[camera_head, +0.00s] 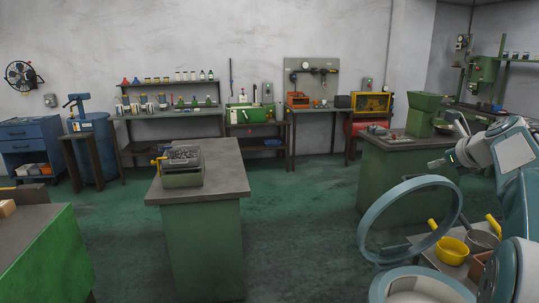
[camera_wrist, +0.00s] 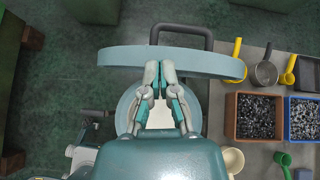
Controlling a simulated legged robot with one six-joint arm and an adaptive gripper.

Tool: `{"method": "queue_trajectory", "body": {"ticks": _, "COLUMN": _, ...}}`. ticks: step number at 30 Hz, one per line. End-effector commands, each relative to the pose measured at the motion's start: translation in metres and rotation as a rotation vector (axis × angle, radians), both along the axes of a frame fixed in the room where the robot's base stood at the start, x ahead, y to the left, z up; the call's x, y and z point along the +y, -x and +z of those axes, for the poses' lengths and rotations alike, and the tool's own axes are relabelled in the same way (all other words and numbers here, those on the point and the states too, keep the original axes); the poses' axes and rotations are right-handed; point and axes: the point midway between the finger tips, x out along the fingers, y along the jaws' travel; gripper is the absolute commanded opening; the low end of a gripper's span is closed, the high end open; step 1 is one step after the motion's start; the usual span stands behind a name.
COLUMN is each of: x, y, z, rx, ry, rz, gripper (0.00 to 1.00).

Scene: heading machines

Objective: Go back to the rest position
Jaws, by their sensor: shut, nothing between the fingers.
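My gripper (camera_wrist: 160,66) is shut and empty in the wrist view, its two fingertips close together at the middle of the picture. In the head view my gripper (camera_head: 436,164) is at the right, at the end of my folded arm. It is up in the air and touches no object that I can see. In the head view it is too small to make out the fingers clearly.
Beside me on the right is a grey surface with a yellow scoop (camera_wrist: 235,62), a pan (camera_wrist: 266,72), a brown bin (camera_wrist: 252,117) and a blue bin (camera_wrist: 301,120) of metal pieces. A bench (camera_head: 222,170) stands ahead, with green floor (camera_head: 300,220) free right of it.

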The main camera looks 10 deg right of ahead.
Motion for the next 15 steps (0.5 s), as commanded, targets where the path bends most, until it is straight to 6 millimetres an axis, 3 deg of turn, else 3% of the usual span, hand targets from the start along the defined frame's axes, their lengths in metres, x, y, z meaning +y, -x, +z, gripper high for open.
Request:
{"method": "queue_trajectory", "body": {"ticks": 3, "x": 0.048, "y": 0.009, "z": 0.001, "rx": 0.029, "ry": 0.157, "rz": 0.140, "gripper": 0.00}}
{"method": "queue_trajectory", "body": {"ticks": 15, "x": 0.175, "y": 0.069, "z": -0.021, "rx": 0.101, "ry": 0.684, "rz": 0.659, "gripper": 0.00}}
